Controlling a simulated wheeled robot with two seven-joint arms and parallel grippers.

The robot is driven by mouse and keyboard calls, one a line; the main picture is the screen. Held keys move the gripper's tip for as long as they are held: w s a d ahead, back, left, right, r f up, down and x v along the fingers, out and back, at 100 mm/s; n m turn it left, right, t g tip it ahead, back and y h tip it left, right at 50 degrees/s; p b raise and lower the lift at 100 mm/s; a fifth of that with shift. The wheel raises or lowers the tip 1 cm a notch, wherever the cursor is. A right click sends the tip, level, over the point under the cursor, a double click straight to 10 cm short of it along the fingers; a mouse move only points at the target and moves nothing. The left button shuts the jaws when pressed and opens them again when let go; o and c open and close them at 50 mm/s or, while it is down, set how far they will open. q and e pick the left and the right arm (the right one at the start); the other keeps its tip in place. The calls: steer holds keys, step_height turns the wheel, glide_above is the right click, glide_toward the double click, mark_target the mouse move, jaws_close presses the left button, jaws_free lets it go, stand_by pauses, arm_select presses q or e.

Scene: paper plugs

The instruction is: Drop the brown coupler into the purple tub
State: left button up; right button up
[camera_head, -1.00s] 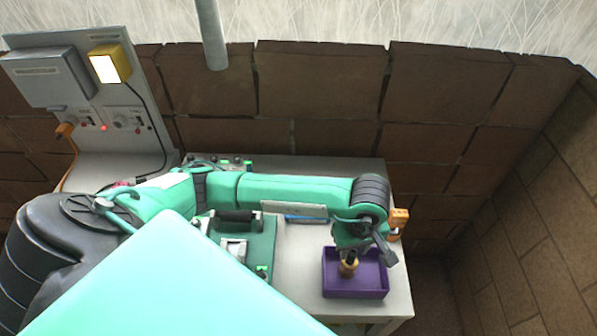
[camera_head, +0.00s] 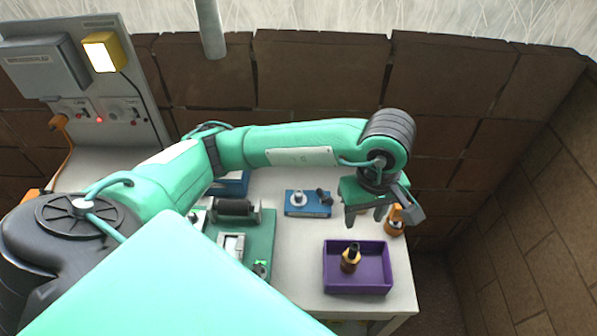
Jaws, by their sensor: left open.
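The purple tub (camera_head: 376,283) sits near the front right of the table. The brown coupler (camera_head: 349,259), with a black top, stands inside the tub on its left side, leaning a little. My left gripper (camera_head: 366,218) is open and empty, above and behind the tub, apart from the coupler. Its fingers point down. My right gripper does not show.
An orange-brown part (camera_head: 395,221) stands on the table right of my left gripper. A blue block (camera_head: 307,204) with grey fittings lies at the table's middle. A green fixture (camera_head: 257,236) is on the left. A grey panel (camera_head: 90,75) with a yellow lamp stands at the back left.

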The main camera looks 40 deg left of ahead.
arm_select(q)
steer(key=shift+r, duration=1.5)
